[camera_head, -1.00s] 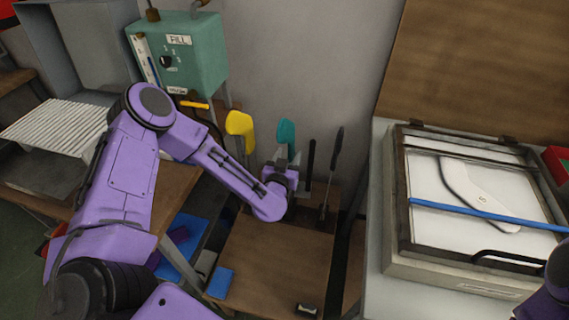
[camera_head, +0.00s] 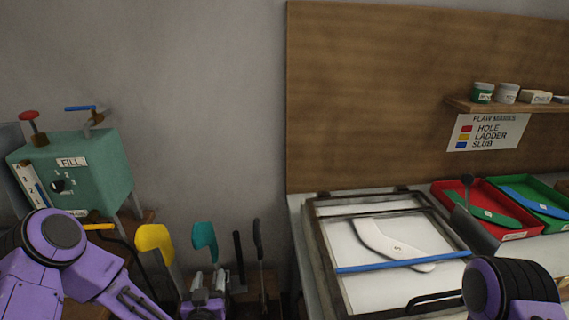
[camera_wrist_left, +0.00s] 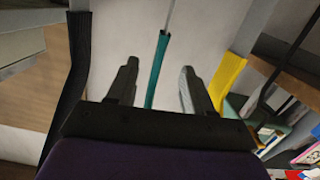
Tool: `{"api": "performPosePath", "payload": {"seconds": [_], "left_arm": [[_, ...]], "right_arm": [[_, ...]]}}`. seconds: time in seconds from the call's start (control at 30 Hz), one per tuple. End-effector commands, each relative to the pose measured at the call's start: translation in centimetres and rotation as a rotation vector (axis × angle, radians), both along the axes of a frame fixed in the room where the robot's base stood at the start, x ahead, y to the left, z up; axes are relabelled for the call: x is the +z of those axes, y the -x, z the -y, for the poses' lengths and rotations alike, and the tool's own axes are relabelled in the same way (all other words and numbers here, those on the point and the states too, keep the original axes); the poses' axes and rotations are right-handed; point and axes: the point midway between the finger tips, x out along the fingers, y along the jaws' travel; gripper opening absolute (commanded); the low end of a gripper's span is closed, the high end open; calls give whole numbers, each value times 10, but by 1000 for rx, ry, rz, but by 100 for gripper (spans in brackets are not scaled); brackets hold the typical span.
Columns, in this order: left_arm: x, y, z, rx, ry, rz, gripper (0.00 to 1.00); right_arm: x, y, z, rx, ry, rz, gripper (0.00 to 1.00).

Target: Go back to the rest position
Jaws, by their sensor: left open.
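My left gripper (camera_head: 207,283) is open and empty at the bottom of the head view, in front of the upright teal form (camera_head: 205,240). In the left wrist view its two fingers (camera_wrist_left: 159,80) stand apart. The teal form shows edge-on between and beyond them (camera_wrist_left: 158,70), not gripped. A yellow form (camera_head: 155,242) stands left of the teal one, and it also shows right of the fingers in the wrist view (camera_wrist_left: 230,80). My right arm shows only as a purple link at lower right, and its gripper is out of view.
Dark upright rods (camera_head: 258,245) stand right of the teal form. A green FILL box (camera_head: 95,185) is at left. A framed light panel (camera_head: 320,245) bears a white sock shape (camera_head: 395,250). Red (camera_head: 445,188) and green (camera_head: 550,220) trays lie at right, below a wooden shelf (camera_head: 460,104).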

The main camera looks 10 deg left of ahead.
Motion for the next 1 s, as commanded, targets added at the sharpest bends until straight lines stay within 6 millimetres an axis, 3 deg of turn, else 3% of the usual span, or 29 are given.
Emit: {"api": "performPosePath", "payload": {"seconds": [0.07,0.13,0.2,0.3,0.4,0.53,0.7,1.0], "left_arm": [[-13,5,6,-10,134,-42,51],[-48,30,16,-9,297,-183,51],[-93,75,23,27,425,-383,51],[-141,148,18,141,515,-642,51],[-167,218,-1,272,505,-840,51],[-173,275,-31,354,380,-988,51],[-175,289,-41,330,305,-1025,51],[-175,288,-40,331,308,-1022,51]], "right_arm": [[0,0,0,0,0,0,50],[0,0,0,0,0,0,50],[0,0,0,0,0,0,50],[0,0,0,0,0,0,50],[0,0,0,0,0,0,50],[0,0,0,0,0,0,50],[0,0,0,0,0,0,50],[0,0,0,0,0,0,50]]}}
